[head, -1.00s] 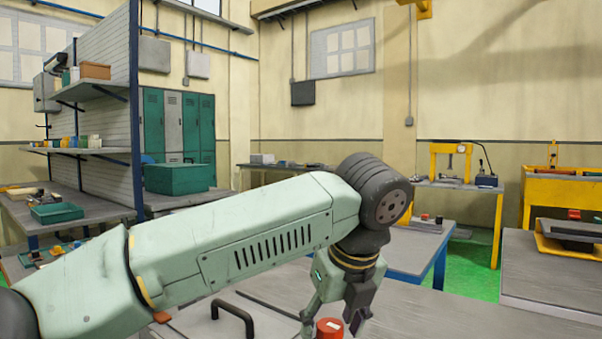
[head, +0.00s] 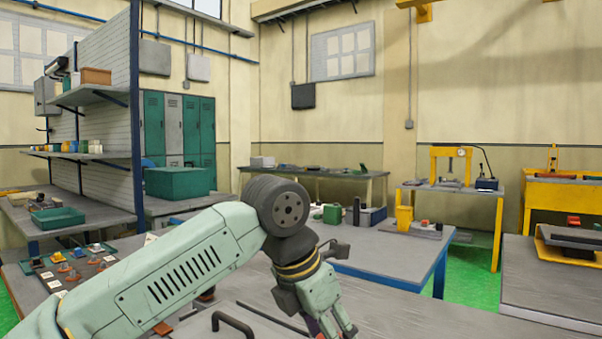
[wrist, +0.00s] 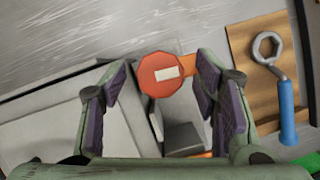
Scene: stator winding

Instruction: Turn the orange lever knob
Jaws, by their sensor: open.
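The orange lever knob (wrist: 158,82) is a round cap with a white mark on top, in the middle of the wrist view. A short orange bar shows at its right side. My gripper (wrist: 161,76) is open, with one purple-padded finger on each side of the knob and visible gaps to both. Whether the fingertips are level with the knob or above it, I cannot tell. In the head view my gripper (head: 328,325) points down at the bottom edge, and the knob is not clearly visible there.
A wrench with a blue handle (wrist: 286,110) lies on a brown board (wrist: 240,45) right of the gripper. A black handle (head: 233,324) stands on the near bench left of the gripper. A blue-legged table (head: 385,252) stands behind.

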